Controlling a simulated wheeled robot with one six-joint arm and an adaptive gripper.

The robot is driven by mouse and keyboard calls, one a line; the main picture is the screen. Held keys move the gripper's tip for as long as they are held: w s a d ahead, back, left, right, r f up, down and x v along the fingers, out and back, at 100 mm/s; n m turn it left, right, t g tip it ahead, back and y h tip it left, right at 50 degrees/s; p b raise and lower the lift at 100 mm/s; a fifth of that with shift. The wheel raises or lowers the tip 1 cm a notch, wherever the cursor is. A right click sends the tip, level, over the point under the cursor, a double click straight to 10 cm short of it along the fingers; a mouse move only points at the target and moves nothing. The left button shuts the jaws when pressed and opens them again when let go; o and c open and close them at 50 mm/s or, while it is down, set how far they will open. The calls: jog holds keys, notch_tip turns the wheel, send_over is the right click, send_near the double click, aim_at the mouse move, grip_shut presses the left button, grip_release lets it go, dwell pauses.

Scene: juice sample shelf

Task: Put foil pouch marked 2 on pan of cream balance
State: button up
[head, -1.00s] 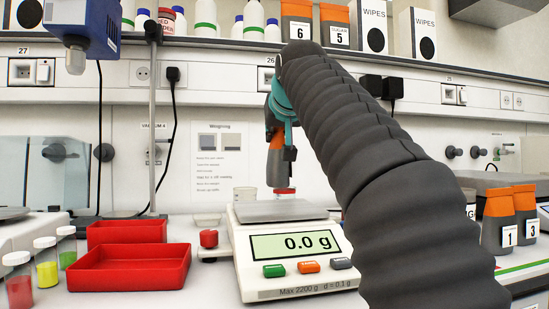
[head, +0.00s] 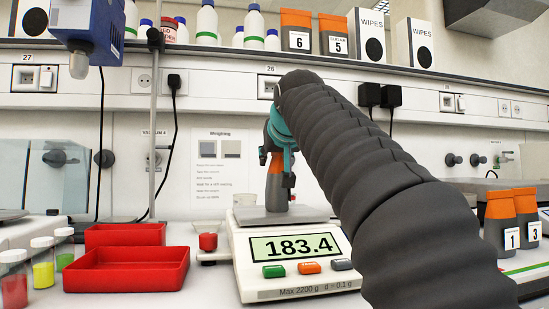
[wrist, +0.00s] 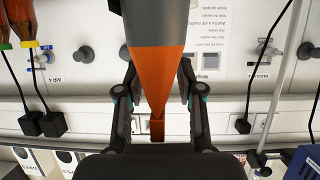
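An orange and grey foil pouch (head: 277,190) stands upright on the metal pan (head: 306,215) of the cream balance (head: 245,262). The balance display reads 183.4. The pouch's label and number do not show. My gripper (head: 277,158) is at the pouch's upper part, partly hidden by my arm. In the wrist view the pouch (wrist: 158,72) lies between my two spread fingers, its orange end narrowing toward the palm. The fingers look open around it, close to its sides; any light contact is hard to make out.
Two red trays (head: 128,270) and several vials (head: 42,262) stand left of the balance, with a red-filled jar (head: 208,242) beside it. Pouches 1 and 3 (head: 512,220) stand at the right. Pouches 6 and 5 (head: 297,32) are on the shelf above.

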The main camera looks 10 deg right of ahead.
jog(key=shift+r, duration=0.2)
jog(key=v, duration=1.2)
jog(key=shift+p, duration=0.45)
